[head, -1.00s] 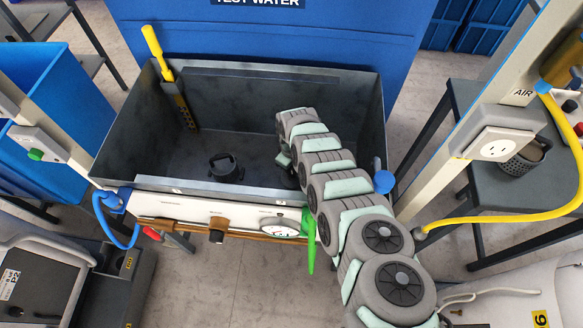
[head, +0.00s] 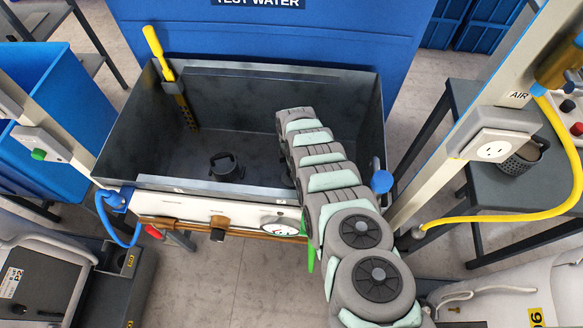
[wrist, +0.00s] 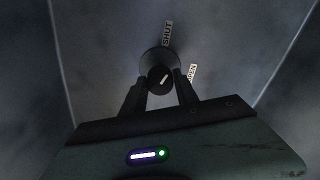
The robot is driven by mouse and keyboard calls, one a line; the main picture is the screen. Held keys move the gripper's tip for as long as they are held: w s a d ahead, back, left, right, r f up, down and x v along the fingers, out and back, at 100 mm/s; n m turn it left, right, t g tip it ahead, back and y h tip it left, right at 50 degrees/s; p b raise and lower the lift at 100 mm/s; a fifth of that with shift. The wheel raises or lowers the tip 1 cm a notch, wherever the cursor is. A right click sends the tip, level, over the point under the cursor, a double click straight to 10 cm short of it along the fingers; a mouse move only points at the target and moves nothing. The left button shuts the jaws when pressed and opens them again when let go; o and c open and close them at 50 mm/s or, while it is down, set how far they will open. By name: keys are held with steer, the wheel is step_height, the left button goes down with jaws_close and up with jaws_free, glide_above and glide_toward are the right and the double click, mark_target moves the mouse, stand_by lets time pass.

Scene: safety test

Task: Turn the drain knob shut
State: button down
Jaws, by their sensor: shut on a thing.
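The dark drain knob (wrist: 160,77) shows in the wrist view with a pale pointer line on its face. A SHUT label (wrist: 167,33) stands above it and an OPEN label (wrist: 192,73) to its right. The pointer line slants up and right, between the two labels. My gripper (wrist: 161,84) is shut on the knob, one finger on each side. In the head view my arm reaches into the grey metal tank (head: 155,130) at its right part and hides the gripper and the knob.
A black round fitting (head: 226,167) stands on the tank floor, left of my arm. A yellow-handled tool (head: 154,45) leans in the back left corner. A blue knob (head: 381,181) is close to my arm at the tank's right. A yellow hose (head: 500,218) hangs at the right.

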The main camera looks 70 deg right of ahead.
steer(key=shift+n, duration=2.2)
steer(key=c, duration=0.9)
jaws_free()
steer(key=shift+c, duration=0.2)
steer(key=shift+r, duration=0.1)
step_height(320, 180, up, 11)
steer(key=p, duration=0.4)
steer(key=shift+f+p, duration=0.2)
steer(key=shift+p, duration=0.2)
